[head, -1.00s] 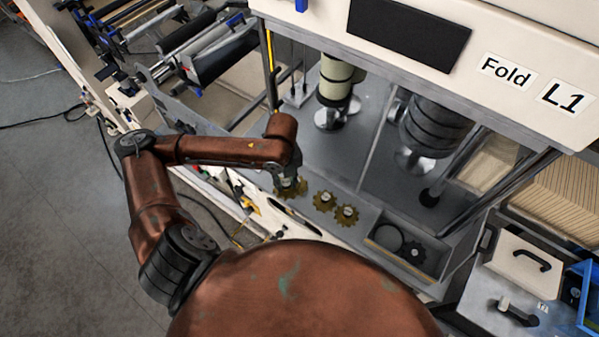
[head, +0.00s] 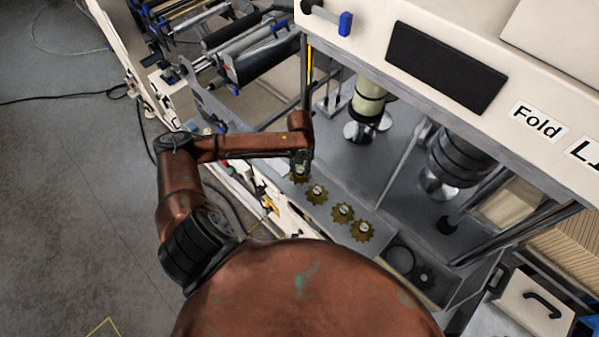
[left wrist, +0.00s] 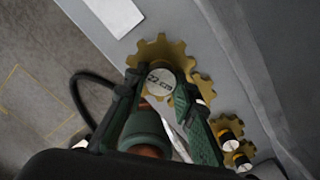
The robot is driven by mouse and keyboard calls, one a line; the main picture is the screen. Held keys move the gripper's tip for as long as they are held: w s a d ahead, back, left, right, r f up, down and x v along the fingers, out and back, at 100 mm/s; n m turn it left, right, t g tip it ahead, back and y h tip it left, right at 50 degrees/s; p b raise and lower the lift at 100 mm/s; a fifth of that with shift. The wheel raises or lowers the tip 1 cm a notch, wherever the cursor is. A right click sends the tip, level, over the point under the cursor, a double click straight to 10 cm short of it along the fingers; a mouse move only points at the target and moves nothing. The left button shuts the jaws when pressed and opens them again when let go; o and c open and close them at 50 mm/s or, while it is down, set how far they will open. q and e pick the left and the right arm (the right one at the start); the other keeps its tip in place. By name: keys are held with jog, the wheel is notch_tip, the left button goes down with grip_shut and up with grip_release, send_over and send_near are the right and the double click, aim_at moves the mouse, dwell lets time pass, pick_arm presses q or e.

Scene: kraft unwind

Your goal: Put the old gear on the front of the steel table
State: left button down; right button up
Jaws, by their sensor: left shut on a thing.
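My left gripper (head: 301,168) is shut on a brass toothed gear (head: 297,178). In the left wrist view the held gear (left wrist: 152,50) sits at the fingertips, with a pale printed hub face. Three similar brass gears stand in a row on the steel table (head: 325,222): one (head: 316,194) nearest the gripper, one (head: 343,212) in the middle and one (head: 362,231) farthest right. The held gear is beyond the left end of this row; its height above the steel is hard to tell. No mark I can read says which gear is old. My right gripper is not in view.
A shallow tray (head: 438,297) at the right holds a dark round part, partly hidden by my body. Rollers (head: 455,160) and posts stand behind the row under the "Fold" panel (head: 535,120). Bare steel lies left of the gears.

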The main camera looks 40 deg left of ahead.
aim_at(299, 174)
pick_arm(q)
jog(key=shift+w+a+f, duration=0.4)
jog(key=shift+f, duration=0.15)
jog(key=shift+w+a+f, duration=0.15)
jog(key=shift+a+f, duration=0.05)
jog(key=shift+f, duration=0.4)
notch_tip(299, 174, down, 3)
jog(key=shift+r+p, duration=0.2)
jog(key=shift+p, duration=0.1)
jog(key=c, duration=1.6)
grip_release()
jog(key=shift+f, duration=0.1)
